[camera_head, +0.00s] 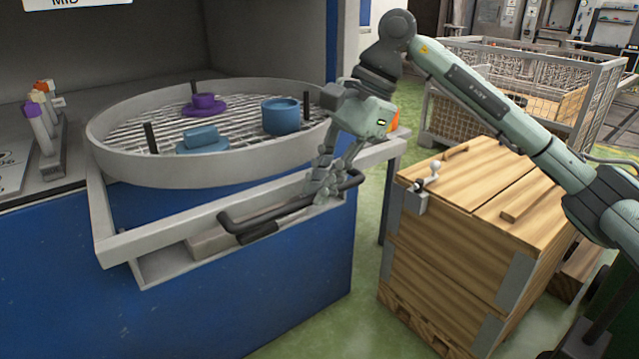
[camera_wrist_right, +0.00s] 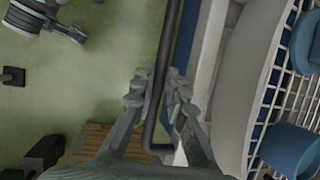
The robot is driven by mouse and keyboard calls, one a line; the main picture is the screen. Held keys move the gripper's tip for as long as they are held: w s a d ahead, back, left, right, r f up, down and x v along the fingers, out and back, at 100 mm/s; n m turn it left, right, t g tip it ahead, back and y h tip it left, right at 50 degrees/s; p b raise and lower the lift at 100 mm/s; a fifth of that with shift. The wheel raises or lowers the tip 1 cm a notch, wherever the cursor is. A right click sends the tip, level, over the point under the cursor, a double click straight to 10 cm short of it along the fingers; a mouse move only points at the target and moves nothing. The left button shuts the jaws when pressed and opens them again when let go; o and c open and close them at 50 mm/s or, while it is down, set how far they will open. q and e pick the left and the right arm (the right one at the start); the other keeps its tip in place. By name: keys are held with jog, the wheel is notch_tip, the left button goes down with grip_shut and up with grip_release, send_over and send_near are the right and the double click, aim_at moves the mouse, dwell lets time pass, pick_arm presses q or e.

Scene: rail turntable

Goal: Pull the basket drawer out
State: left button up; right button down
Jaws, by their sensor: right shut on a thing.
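The basket drawer is a round grey-rimmed basket (camera_head: 125,172) with a wire mesh floor, set in a pale frame (camera_head: 120,247) on a blue cabinet. A dark bar handle (camera_head: 275,211) runs along its front. My right gripper (camera_head: 327,186) is shut on the handle near its right end. In the right wrist view the handle (camera_wrist_right: 170,50) passes between the fingers of the right gripper (camera_wrist_right: 160,92). The fingers hide part of the bar. My left gripper does not show in the head view.
A blue cup-like part (camera_head: 281,117), a flat blue part (camera_head: 202,140) and a purple part (camera_head: 204,104) sit in the basket. A wooden crate (camera_head: 440,262) stands to the right, with a wire mesh cage (camera_head: 455,122) behind it. Green floor shows between cabinet and crate.

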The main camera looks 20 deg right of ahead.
jog(key=shift+d, duration=0.1)
jog(key=c, duration=1.5)
grip_release()
jog(key=shift+c, duration=0.2)
jog(key=v, duration=1.2)
